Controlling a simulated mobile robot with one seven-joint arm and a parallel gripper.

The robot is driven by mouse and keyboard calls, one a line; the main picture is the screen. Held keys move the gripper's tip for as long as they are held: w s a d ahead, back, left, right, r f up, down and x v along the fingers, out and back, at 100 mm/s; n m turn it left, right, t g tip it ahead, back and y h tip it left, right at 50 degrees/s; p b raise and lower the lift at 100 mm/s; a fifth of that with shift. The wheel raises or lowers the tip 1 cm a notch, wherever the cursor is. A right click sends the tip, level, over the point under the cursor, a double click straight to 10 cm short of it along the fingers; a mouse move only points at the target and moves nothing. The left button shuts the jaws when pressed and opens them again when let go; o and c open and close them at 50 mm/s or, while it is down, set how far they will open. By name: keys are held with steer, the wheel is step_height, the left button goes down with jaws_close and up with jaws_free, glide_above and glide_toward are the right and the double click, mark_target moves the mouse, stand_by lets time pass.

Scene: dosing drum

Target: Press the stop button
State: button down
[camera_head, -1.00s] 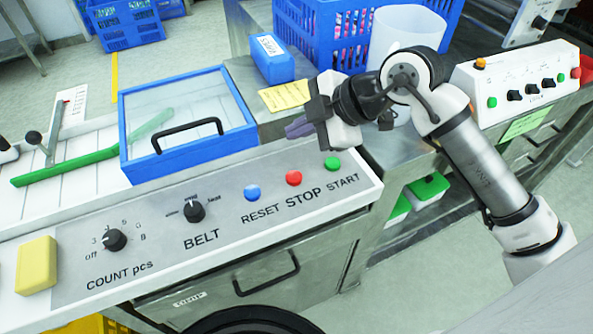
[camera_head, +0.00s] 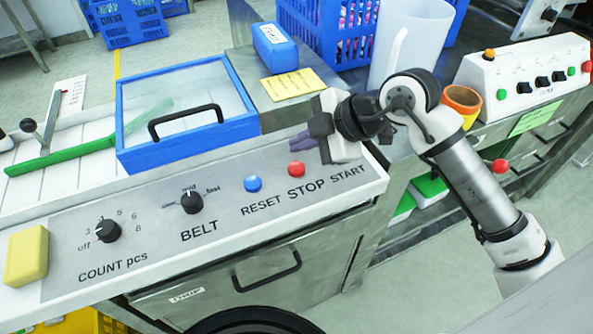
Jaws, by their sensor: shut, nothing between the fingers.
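The red stop button (camera_head: 296,169) sits on the sloped grey control panel (camera_head: 140,232), above the word STOP. The blue reset button (camera_head: 253,183) is to its left. The green start button is hidden behind my gripper. My gripper (camera_head: 292,143) is shut and empty. Its dark fingers point left and show just above the red button in the picture. I see a gap between the fingertips and the button, but cannot tell their height above the panel.
A blue-framed clear lid (camera_head: 185,145) with a black handle lies left of my gripper. A BELT knob (camera_head: 192,201), a COUNT knob (camera_head: 108,230) and a yellow block (camera_head: 26,256) are further left.

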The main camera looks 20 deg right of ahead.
mark_target(290, 164)
steer(key=shift+f+b, duration=1.2)
steer(key=shift+f, duration=0.25)
steer(key=shift+f, duration=0.15)
stand_by(0.8)
steer(key=shift+f+b, duration=0.3)
steer(key=shift+b, duration=0.45)
steer(key=shift+f+b, duration=0.45)
steer(key=shift+b, duration=0.15)
stand_by(0.3)
steer(key=shift+r, duration=0.1)
steer(key=shift+r+p, duration=0.35)
steer(key=shift+r, duration=0.5)
steer(key=shift+r, duration=0.1)
steer(key=shift+r+p, duration=1.25)
steer(key=shift+r, duration=1.1)
